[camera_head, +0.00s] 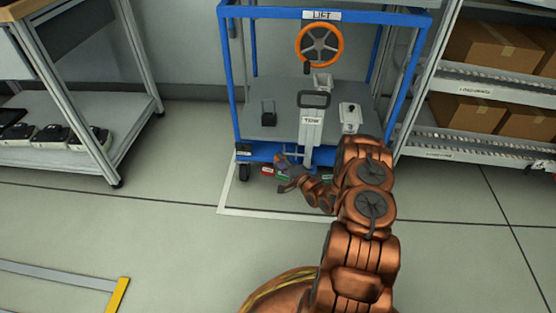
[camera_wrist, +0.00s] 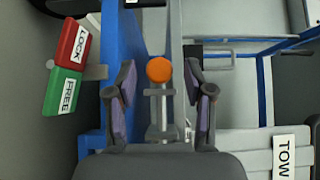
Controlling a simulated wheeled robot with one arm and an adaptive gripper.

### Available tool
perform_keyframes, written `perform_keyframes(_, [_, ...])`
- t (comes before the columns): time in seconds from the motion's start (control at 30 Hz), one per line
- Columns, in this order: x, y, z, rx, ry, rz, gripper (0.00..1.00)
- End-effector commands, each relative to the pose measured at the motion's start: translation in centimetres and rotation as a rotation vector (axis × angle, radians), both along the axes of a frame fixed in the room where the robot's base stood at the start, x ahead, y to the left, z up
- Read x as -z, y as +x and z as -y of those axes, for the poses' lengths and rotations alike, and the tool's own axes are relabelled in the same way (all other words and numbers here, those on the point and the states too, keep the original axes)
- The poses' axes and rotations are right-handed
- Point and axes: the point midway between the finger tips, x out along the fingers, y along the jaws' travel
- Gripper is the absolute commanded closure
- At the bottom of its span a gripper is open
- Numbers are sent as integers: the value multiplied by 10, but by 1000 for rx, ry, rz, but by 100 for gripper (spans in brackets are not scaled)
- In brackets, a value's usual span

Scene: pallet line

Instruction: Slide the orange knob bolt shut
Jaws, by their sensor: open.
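The orange knob (camera_wrist: 159,69) shows in the wrist view at the end of a grey metal bolt (camera_wrist: 161,112) on the blue cart frame. My gripper (camera_wrist: 160,76) is open, with one finger on each side of the knob. Gaps show between the knob and both fingers, so it is not gripped. In the head view my gripper (camera_head: 283,165) is low at the cart's front edge, left of the tow handle, and the knob cannot be made out there.
The blue cart (camera_head: 226,75) carries an orange handwheel (camera_head: 319,46) and a grey TOW handle (camera_head: 311,128). A red LOCK tag (camera_wrist: 73,43) and green FREE tag (camera_wrist: 62,91) sit left of the gripper.

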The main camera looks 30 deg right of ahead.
Motion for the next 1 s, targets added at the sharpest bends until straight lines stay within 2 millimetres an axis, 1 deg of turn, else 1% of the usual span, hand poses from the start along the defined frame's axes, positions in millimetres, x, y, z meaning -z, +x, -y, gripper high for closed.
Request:
perform_keyframes(0.03, [0,-9,4,6,2,-1,47])
perform_keyframes(0.1, [0,-23,6,6,2,-2,47])
perform_keyframes(0.3, [1,-60,11,4,1,-4,47])
perform_keyframes(0.5, [1,-86,14,3,2,-3,47])
perform_keyframes(0.7, [1,-98,15,1,2,-3,47])
perform_keyframes(1.0, [1,-99,15,1,1,-3,47])
